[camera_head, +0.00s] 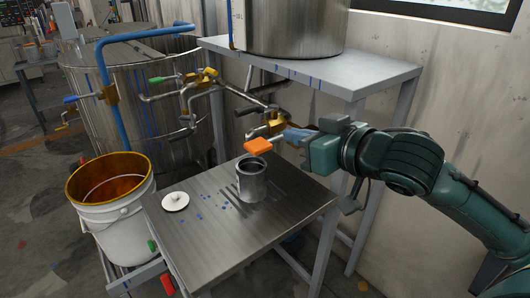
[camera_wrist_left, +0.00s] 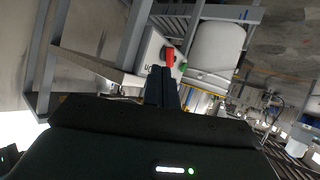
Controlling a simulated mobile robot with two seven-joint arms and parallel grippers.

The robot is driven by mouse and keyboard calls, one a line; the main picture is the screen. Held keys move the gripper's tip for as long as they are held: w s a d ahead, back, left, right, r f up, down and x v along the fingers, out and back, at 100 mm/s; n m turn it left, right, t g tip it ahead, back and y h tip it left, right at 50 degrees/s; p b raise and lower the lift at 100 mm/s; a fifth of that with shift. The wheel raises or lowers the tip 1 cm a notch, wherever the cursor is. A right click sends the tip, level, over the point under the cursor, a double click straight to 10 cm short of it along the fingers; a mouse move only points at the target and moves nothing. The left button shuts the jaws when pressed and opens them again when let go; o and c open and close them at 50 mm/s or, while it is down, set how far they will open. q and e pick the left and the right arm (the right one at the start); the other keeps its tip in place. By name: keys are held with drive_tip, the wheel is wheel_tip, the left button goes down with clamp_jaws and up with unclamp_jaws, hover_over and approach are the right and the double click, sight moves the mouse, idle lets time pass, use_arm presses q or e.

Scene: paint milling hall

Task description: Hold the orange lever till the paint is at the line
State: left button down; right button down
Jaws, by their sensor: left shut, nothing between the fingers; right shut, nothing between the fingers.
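The orange lever (camera_head: 258,146) sticks out at the valve below the raised tank, above and just behind an open grey metal can (camera_head: 251,181). The can stands upright on the steel table (camera_head: 205,240). Its inside is dark; I cannot make out a paint level or a line, and no paint stream shows. My right gripper (camera_head: 288,135) is shut and empty, just right of the orange lever; I cannot tell if it touches. My left gripper (camera_wrist_left: 160,87) is shut and empty in the left wrist view, and out of the head view.
A white lid (camera_head: 175,201) lies on the table left of the can. A white bucket (camera_head: 122,222) with an orange-brown inside stands at the left. A steel tank (camera_head: 140,95) with pipes and coloured handles is behind. A red switch (camera_wrist_left: 168,55) shows in the left wrist view.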

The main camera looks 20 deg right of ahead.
drive_tip(key=shift+s+d+r, duration=0.1)
drive_tip(key=shift+s+r, duration=0.3)
drive_tip(key=shift+r, duration=0.35)
drive_tip(key=shift+w, duration=0.1)
hover_over(270, 142)
drive_tip(key=s+a, duration=0.2)
wheel_tip(270, 142, down, 2)
drive_tip(key=f, duration=0.1)
wheel_tip(270, 142, down, 4)
drive_tip(key=shift+s+d+r, duration=0.1)
drive_tip(key=shift+d+r, duration=0.05)
drive_tip(key=shift+r, duration=0.05)
